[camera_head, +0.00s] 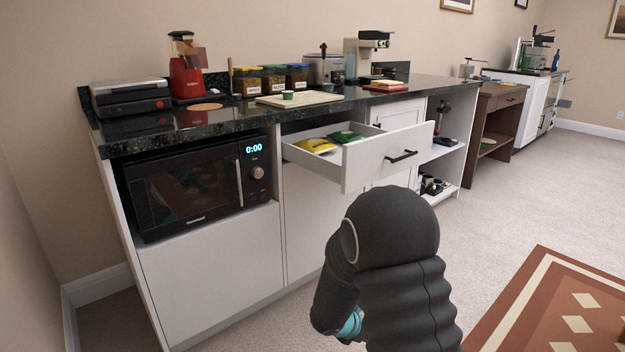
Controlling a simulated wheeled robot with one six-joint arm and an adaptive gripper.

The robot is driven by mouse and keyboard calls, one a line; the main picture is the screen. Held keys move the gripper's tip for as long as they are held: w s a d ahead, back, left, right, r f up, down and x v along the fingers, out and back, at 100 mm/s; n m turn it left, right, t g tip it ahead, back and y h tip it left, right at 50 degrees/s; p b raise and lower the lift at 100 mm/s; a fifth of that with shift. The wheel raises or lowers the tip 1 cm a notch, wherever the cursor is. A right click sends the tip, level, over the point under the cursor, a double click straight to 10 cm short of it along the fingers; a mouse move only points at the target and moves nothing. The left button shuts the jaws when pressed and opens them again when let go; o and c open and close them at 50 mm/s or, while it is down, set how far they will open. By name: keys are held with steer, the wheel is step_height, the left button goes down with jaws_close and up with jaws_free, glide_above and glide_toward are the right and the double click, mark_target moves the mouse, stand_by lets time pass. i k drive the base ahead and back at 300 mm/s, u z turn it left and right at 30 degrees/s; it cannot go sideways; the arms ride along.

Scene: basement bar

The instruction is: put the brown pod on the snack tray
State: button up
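I cannot make out the brown pod for certain in the head view. No snack tray can be told for sure. A pale cream board (318,98) lies flat on the black countertop, with a small green-sided round item (287,95) on it. An open white drawer (370,160) below the counter holds a yellow packet (315,146) and a green packet (344,137). My dark arm rises in the lower middle, in front of the cabinets. My gripper is not in view.
The black counter (215,118) carries a red blender (186,70), a black appliance (130,97), several jars (273,80) and a coffee machine (368,55). A microwave (195,185) sits below. The drawer juts out over the floor. Open carpet (520,205) lies to the right.

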mark_target(311, 96)
steer(key=z, duration=1.25)
steer(key=i, duration=0.85)
steer(key=u, duration=1.2)
